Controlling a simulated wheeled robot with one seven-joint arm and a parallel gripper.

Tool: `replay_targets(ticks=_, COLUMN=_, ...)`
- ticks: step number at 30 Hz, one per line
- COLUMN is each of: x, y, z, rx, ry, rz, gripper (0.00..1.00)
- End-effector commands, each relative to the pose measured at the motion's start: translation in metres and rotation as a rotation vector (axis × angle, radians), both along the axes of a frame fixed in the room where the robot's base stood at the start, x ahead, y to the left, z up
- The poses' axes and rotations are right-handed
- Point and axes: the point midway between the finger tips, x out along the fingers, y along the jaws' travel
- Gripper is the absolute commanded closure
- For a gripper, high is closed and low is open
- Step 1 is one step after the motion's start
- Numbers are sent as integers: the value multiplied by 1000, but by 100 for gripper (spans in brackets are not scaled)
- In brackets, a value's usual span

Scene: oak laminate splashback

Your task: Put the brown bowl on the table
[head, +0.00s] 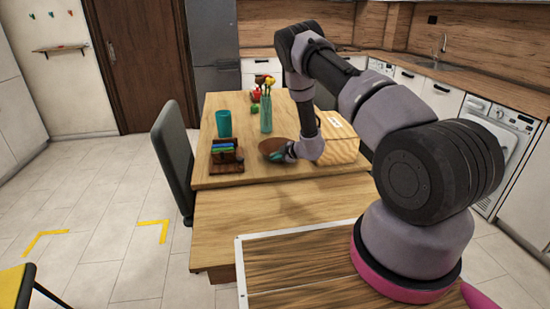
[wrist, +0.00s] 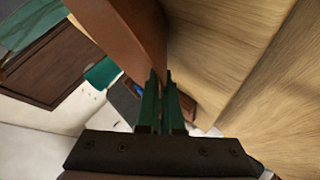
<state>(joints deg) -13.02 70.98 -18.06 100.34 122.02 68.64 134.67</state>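The brown bowl (head: 269,145) is at my gripper (head: 279,156), over the near part of the wooden table (head: 215,182). In the wrist view the bowl (wrist: 132,30) is large and close, reaching down to the green fingertips. My gripper (wrist: 160,78) has its fingers nearly together, with the bowl's edge between them. The bowl looks tilted. My gripper hides part of it in the head view, and I cannot tell whether it touches the tabletop.
A teal cup (head: 223,124), a wooden holder (head: 226,158) and a glass vase of flowers (head: 266,115) stand left and behind. A dark chair (head: 172,150) is at the left. The bench (head: 270,215) in front is bare.

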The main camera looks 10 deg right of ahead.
Motion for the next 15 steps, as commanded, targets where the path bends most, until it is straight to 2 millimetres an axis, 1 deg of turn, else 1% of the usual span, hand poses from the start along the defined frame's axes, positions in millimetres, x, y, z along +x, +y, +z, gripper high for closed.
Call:
replay_targets(ticks=1, x=0, y=-1, z=-2, rx=-1, ry=0, rz=-1, gripper=93)
replay_targets(ticks=2, x=0, y=-1, z=-1, rx=-1, ry=0, rz=-1, gripper=81)
replay_targets(ticks=3, x=0, y=-1, z=-1, rx=-1, ry=0, rz=-1, gripper=67)
replay_targets(ticks=12, x=0, y=0, z=-1, rx=0, ry=0, rz=0, gripper=67)
replay_targets(ticks=15, x=-1, y=-1, z=3, rx=1, ry=0, rz=-2, gripper=67)
